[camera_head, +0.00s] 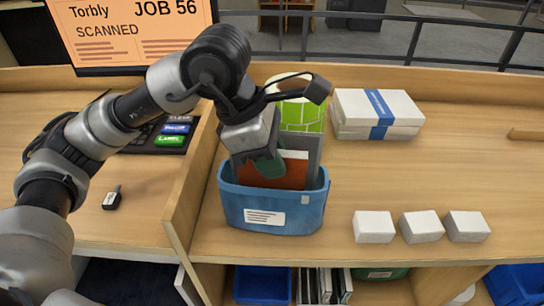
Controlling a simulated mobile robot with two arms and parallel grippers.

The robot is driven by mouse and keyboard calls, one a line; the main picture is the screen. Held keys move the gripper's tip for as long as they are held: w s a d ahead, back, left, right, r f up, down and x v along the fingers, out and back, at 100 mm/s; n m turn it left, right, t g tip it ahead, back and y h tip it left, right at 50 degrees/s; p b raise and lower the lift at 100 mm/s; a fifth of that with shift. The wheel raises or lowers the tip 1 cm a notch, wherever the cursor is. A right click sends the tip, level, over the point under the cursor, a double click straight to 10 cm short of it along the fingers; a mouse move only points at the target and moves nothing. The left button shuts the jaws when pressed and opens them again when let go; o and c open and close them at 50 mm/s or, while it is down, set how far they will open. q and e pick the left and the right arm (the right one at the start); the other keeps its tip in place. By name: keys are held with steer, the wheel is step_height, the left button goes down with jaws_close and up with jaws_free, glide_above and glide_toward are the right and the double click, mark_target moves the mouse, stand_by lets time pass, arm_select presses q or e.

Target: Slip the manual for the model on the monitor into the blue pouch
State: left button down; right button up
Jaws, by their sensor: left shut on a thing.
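The monitor (140,30) at the top left reads "Torbly", "JOB 56" and "SCANNED". The blue pouch (312,212), with a white label on its front, stands upright and open-topped on the counter. My left gripper (268,168) points down over its mouth and is shut on an orange-brown manual (293,172). The manual's lower part is hidden behind the pouch's front wall, and any model name on it is hidden. A grey flat panel shows behind the manual; I cannot tell what it is. My right gripper is not in view.
A green-and-white patterned roll (302,116) stands behind the pouch. White boxes with a blue band (402,108) lie to its right, and three small white boxes (421,226) sit in front. A wooden divider (190,185) rises left of the pouch. The right counter is mostly clear.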

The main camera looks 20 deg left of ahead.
arm_select(q)
steer(key=shift+f, duration=0.35)
steer(key=c, duration=1)
jaws_free()
steer(key=shift+s, duration=0.1)
steer(key=shift+w+r+p, duration=0.15)
steer(key=shift+r+p, duration=0.4)
steer(key=shift+r, duration=0.3)
steer(key=shift+w+r+p, duration=0.1)
steer(key=shift+r+p, duration=0.4)
steer(key=shift+r, duration=0.35)
steer(key=shift+r+p, duration=1.4)
steer(key=shift+r, duration=1.05)
steer(key=shift+s+f, duration=0.1)
